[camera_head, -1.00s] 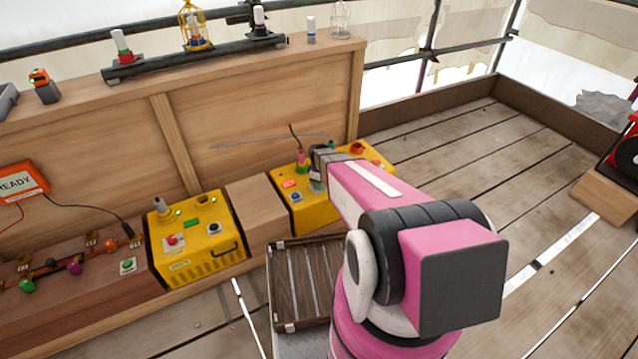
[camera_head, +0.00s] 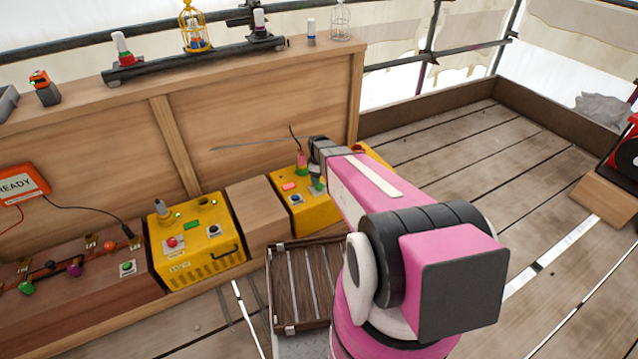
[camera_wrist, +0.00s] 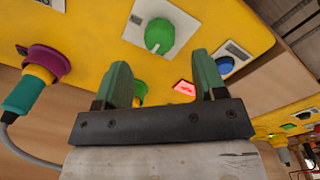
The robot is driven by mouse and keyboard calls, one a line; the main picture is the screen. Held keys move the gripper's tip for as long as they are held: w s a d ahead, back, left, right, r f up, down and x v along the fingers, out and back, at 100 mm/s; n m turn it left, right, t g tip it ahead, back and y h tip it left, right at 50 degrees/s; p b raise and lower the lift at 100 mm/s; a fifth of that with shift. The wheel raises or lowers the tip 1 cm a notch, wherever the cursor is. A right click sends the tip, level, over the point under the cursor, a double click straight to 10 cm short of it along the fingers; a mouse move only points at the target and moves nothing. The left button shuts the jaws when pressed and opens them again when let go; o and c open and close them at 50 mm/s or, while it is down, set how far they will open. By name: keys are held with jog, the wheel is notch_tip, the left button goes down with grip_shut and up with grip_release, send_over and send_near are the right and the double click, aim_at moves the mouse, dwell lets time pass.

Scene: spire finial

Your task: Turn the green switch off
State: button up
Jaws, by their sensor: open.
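The green switch (camera_wrist: 160,36) is a round green knob on a pale plate, on the face of a yellow box (camera_wrist: 95,30). In the wrist view it lies beyond my gripper (camera_wrist: 162,78), above the gap between the two green fingers. The fingers are spread and nothing is held between them. A gap shows between fingertips and knob. In the head view my gripper (camera_head: 318,182) hangs over the right yellow box (camera_head: 318,212), and my arm hides much of the box top.
Near the knob are a lit red indicator (camera_wrist: 184,88), a blue button (camera_wrist: 225,65) and a purple-and-teal plug (camera_wrist: 40,75) with a cable. Another yellow box (camera_head: 205,255) stands left, past a wooden block (camera_head: 258,205). A slatted crate (camera_head: 300,320) lies in front.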

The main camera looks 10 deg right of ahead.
jog(key=shift+s+r, duration=0.1)
jog(key=shift+r, duration=2.6)
